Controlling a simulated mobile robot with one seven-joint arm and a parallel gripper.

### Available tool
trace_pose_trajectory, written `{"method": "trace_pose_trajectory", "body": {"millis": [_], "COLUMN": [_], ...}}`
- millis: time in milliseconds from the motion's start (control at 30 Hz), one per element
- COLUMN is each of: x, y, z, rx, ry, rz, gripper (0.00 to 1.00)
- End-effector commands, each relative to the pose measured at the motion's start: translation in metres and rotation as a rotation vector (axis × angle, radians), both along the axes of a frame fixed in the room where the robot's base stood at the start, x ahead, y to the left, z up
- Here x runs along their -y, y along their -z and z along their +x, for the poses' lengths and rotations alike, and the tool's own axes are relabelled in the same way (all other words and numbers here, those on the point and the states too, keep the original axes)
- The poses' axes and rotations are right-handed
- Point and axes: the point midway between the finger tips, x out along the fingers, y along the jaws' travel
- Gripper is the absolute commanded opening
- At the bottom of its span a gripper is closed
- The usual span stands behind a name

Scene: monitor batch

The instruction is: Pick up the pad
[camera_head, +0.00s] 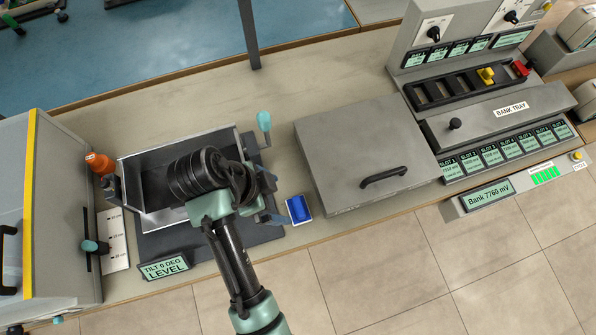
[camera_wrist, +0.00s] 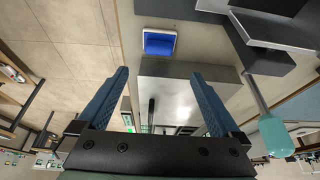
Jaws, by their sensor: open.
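The pad (camera_head: 299,208) is a small blue block on a white base, lying on the counter near its front edge. In the wrist view the pad (camera_wrist: 159,43) shows beyond the fingertips, roughly centred between them. My gripper (camera_head: 272,198) is open and empty, just left of the pad in the head view. In the wrist view my gripper (camera_wrist: 160,76) has its two blue fingers spread apart. I cannot tell its exact height above the counter.
A grey metal box with a black handle (camera_head: 360,152) stands right of the pad. An open tray (camera_head: 150,225) on a tilt stand sits left, partly hidden by my arm. A teal-tipped lever (camera_head: 264,122) rises behind. A bank tray panel (camera_head: 478,115) stands far right.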

Motion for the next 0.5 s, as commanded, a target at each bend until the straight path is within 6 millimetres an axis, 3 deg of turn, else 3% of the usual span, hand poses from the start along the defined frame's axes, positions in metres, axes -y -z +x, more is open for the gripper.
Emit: {"method": "trace_pose_trajectory", "body": {"millis": [133,500], "x": [0.004,0.026], "y": [0.005,0.063], "z": [-0.005,0.003], "rx": [-0.016,-0.015], "ry": [0.015,0.013], "rz": [-0.007,-0.007], "gripper": [1.0,1.0]}}
